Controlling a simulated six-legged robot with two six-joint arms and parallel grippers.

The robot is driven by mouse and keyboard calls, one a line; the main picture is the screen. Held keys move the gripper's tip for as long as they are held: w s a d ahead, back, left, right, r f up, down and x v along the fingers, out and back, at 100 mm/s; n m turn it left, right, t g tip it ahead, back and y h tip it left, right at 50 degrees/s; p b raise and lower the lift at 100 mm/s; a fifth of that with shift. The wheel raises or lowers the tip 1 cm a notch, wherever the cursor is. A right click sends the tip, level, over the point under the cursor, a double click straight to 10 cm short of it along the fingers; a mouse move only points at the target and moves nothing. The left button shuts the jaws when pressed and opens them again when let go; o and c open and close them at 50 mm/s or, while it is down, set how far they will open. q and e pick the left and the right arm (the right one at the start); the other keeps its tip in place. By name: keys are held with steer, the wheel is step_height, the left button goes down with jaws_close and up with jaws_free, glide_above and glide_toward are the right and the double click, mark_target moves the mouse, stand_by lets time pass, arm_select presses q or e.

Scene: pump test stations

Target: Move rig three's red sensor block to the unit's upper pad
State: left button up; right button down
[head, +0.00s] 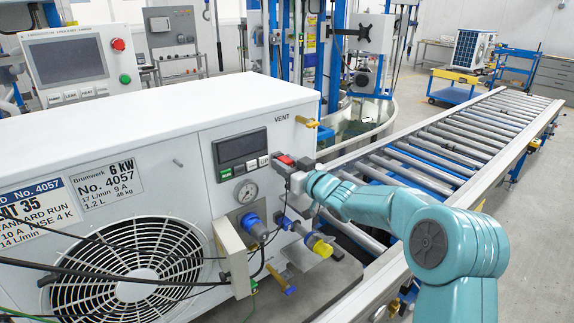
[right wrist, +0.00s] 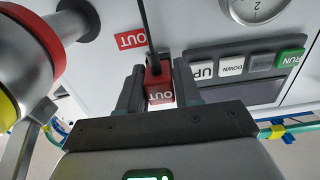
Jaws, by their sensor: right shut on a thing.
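The red sensor block (right wrist: 160,92), marked OUT, is between the two dark fingers of my right gripper (right wrist: 158,72) in the right wrist view. The gripper is shut on it. A thin black cable runs from the block. In the head view the block (head: 286,160) shows as a small red patch at the tip of my right gripper (head: 289,167), close to the front panel of the white unit (head: 215,122). Whether the block touches the panel I cannot tell. I cannot make out the pads. My left gripper is out of view.
The panel carries a display with buttons (head: 240,148), a pressure gauge (head: 246,192), a blue connector (head: 254,227) and a yellow-ended valve (head: 320,246) below my right gripper. A fan grille (head: 130,270) is at left. A roller conveyor (head: 460,140) runs along the right.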

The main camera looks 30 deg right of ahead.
steer(key=c, duration=0.7)
jaws_free()
steer(key=shift+w+d+f, duration=0.1)
steer(key=shift+s+f, duration=0.1)
steer(key=shift+s, duration=0.2)
steer(key=s+d+b, duration=0.1)
steer(key=s+b, duration=0.2)
steer(key=s, duration=1.2)
steer(key=shift+s+d+b, duration=0.15)
steer(key=shift+s+b, duration=0.15)
steer(key=shift+s, duration=0.1)
steer(key=shift+r, duration=0.2)
